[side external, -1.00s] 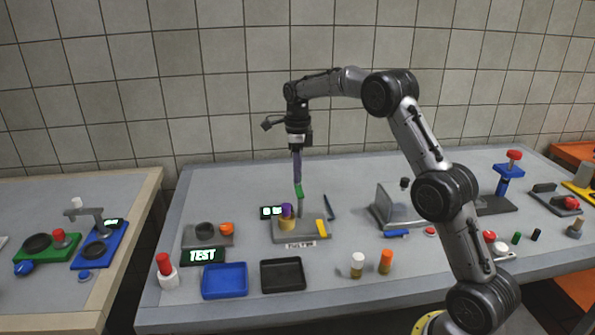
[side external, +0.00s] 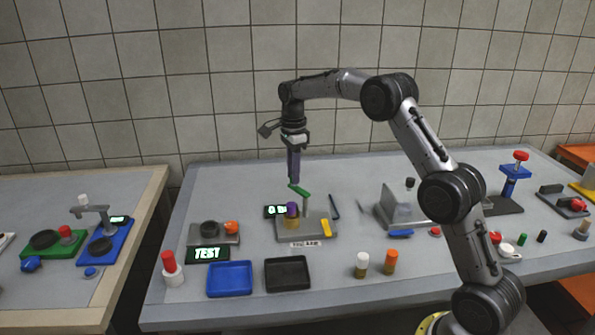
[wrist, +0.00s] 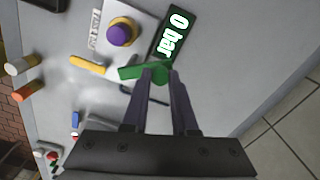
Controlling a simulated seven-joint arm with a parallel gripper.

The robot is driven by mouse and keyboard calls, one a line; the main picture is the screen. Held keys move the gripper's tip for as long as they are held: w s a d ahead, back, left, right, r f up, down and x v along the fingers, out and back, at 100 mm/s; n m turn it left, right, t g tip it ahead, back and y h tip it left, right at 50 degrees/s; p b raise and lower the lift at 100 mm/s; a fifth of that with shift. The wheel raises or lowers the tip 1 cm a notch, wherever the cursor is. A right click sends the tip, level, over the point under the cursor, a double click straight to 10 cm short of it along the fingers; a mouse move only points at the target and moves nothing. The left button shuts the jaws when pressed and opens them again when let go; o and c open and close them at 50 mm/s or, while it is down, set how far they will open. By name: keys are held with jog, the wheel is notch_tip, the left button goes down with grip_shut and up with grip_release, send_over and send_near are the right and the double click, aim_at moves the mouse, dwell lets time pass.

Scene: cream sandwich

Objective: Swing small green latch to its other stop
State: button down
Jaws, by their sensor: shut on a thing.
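The small green latch (side external: 299,190) is a short green bar on top of a grey post on a grey base plate (side external: 320,232). In the side view it slants, its left end under my gripper. My gripper (side external: 292,182) points straight down with its long purple-grey fingers at the latch's left end. In the wrist view the green latch (wrist: 131,72) reaches left from between the fingertips of my gripper (wrist: 158,70), which are shut on it. The part between the fingers is partly hidden.
A purple-topped yellow knob (side external: 292,211) stands on the plate beside the post, with a yellow lever (side external: 326,228) on its right. A display reading "0 bar" (wrist: 178,35) lies close by. Blue (side external: 230,278) and black (side external: 288,273) trays lie in front.

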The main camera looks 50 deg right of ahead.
jog(key=a+n, duration=0.1)
jog(key=n, duration=0.3)
jog(key=s+a+n, duration=0.1)
jog(key=a+n, duration=0.1)
jog(key=n, duration=0.3)
jog(key=s+a+n, duration=0.1)
jog(key=a+n, duration=0.1)
jog(key=n, duration=0.2)
jog(key=shift+a+r+n, duration=0.15)
jog(key=shift+n, duration=0.25)
jog(key=shift+s+a+n, duration=0.2)
jog(key=shift+s+n, duration=0.3)
jog(key=shift+n, duration=0.6)
jog(key=shift+s+a+n, duration=0.15)
jog(key=shift+s+n, duration=0.3)
jog(key=shift+n, duration=0.65)
jog(key=c, duration=0.7)
grip_release()
jog(key=shift+s, duration=0.1)
